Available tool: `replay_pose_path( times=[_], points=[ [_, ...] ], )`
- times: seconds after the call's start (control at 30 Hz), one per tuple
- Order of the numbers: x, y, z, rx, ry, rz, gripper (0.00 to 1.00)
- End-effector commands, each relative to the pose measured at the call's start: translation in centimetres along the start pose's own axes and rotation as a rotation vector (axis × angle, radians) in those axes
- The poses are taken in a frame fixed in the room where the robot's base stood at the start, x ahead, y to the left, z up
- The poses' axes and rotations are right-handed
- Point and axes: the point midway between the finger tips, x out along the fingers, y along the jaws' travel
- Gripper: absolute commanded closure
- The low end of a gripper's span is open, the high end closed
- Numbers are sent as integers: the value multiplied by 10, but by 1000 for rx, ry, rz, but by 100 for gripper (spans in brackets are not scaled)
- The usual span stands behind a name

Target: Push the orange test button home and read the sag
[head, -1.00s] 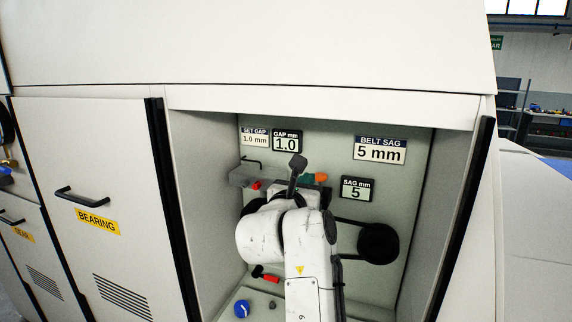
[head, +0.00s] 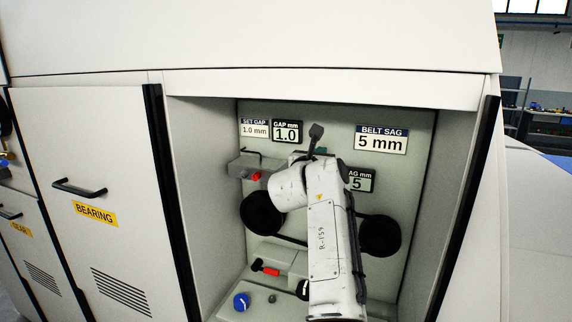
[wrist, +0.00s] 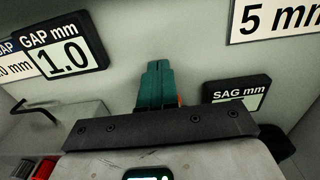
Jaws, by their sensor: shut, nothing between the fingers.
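In the wrist view my gripper (wrist: 160,68) shows as two teal fingers, shut together with nothing between them, pointing at the grey back panel. A sliver of the orange test button (wrist: 179,100) shows just right of the fingers, mostly hidden by them; contact cannot be told. In the head view my arm covers the button. The sag display (head: 359,181) reads 5, its left edge covered by my arm; in the wrist view only its label shows clearly. The belt sag plate (head: 381,139) above reads 5 mm.
The gap display (head: 287,131) reads 1.0, beside a set gap plate (head: 254,129) of 1.0 mm. Two black pulleys (head: 262,214) (head: 380,236) flank my arm. A red-handled lever (head: 266,268) and a blue knob (head: 241,302) sit low. Bay walls stand on both sides.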

Motion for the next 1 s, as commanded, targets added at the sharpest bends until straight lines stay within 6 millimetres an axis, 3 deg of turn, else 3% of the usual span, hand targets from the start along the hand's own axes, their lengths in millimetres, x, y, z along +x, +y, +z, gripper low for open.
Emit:
replay_pose_path(
  times=[1.0],
  points=[
    [2, 0, -15, 1, 2, 0, 100]
  ],
)
